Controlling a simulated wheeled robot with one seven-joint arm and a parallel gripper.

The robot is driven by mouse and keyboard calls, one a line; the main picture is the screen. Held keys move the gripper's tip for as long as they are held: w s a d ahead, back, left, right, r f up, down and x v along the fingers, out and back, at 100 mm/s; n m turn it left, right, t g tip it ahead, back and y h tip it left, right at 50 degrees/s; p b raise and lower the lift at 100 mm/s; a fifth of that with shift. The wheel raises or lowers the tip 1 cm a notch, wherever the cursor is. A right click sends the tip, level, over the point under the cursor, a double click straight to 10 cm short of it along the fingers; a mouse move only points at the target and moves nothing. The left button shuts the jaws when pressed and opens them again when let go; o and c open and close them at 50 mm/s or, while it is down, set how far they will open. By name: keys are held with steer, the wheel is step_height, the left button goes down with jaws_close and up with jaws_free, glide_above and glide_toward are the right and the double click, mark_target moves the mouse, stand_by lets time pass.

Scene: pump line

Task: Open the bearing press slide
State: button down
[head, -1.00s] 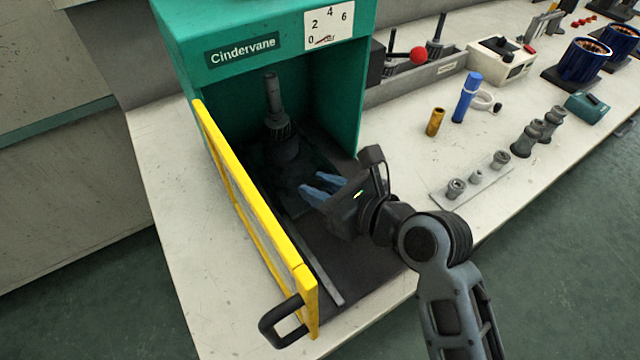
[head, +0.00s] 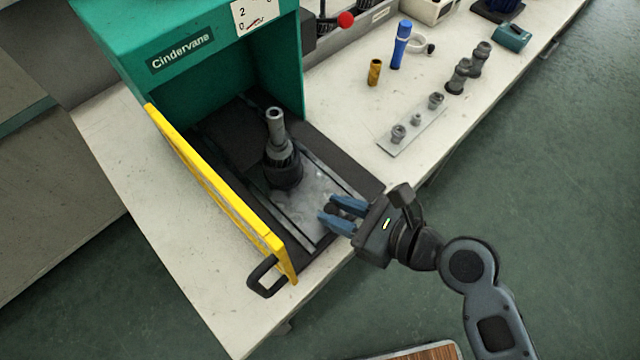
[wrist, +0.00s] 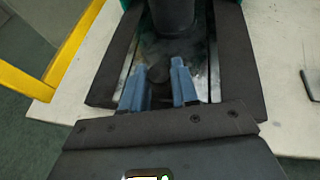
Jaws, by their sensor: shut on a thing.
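The bearing press is a teal cabinet (head: 130,35) labelled Cindervane, with its yellow-framed door (head: 215,190) swung open. Its slide (head: 311,185), a grey metal plate on rails, is drawn out in front of the cabinet. A dark bearing piece with an upright grey shaft (head: 276,130) stands on the slide. My gripper (head: 337,216) is at the slide's front end, with blue fingers shut around a dark round knob. The knob (wrist: 158,73) shows between the fingers in the wrist view, where the base of the bearing piece (wrist: 172,14) is just beyond it.
The door's black handle (head: 264,280) sticks out left of the slide. To the right, a plate with small grey parts (head: 412,130), a brass cylinder (head: 374,72) and a blue cylinder (head: 400,45) stand on the white bench. The bench's front edge is near my gripper.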

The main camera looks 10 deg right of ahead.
steer(key=shift+s+d+p, duration=0.2)
steer(key=shift+s+d, duration=0.25)
steer(key=shift+s, duration=0.25)
steer(key=shift+s+d+p, duration=0.15)
steer(key=shift+s+d, duration=0.3)
steer(key=shift+s, duration=0.2)
steer(key=c, duration=0.9)
jaws_free()
steer(key=shift+o, duration=0.2)
steer(key=v, duration=0.8)
steer(key=shift+b, duration=0.4)
